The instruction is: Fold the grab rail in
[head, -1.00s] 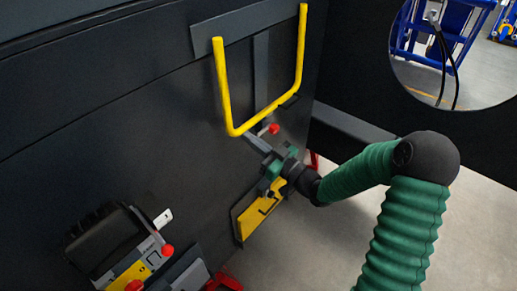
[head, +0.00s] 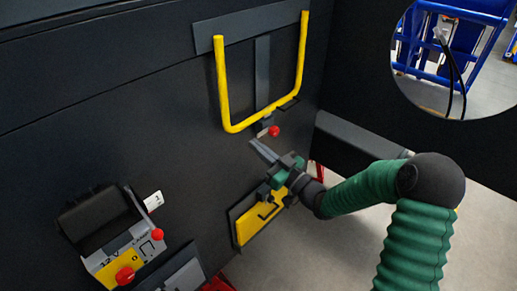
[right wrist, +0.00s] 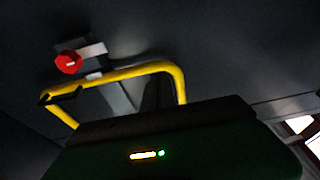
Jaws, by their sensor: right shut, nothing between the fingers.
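The yellow U-shaped grab rail (head: 223,85) hangs from a dark plate (head: 205,35) on the dark chassis wall. Its crossbar is at the bottom, and its exact angle to the wall is hard to tell. A red knob (head: 274,131) on a small bracket sits just below the crossbar. My right gripper (head: 254,145) is shut and empty, its fingertips just below and left of the knob, apart from the rail. In the right wrist view, the rail (right wrist: 130,73) and the red knob (right wrist: 68,63) show beyond the dark gripper housing. My left gripper is not in view.
A yellow marked plate (head: 257,222) is under my right gripper. A control box (head: 118,262) with red knobs is at lower left. A dark ledge (head: 355,132) is right of the rail. Open floor lies at lower right.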

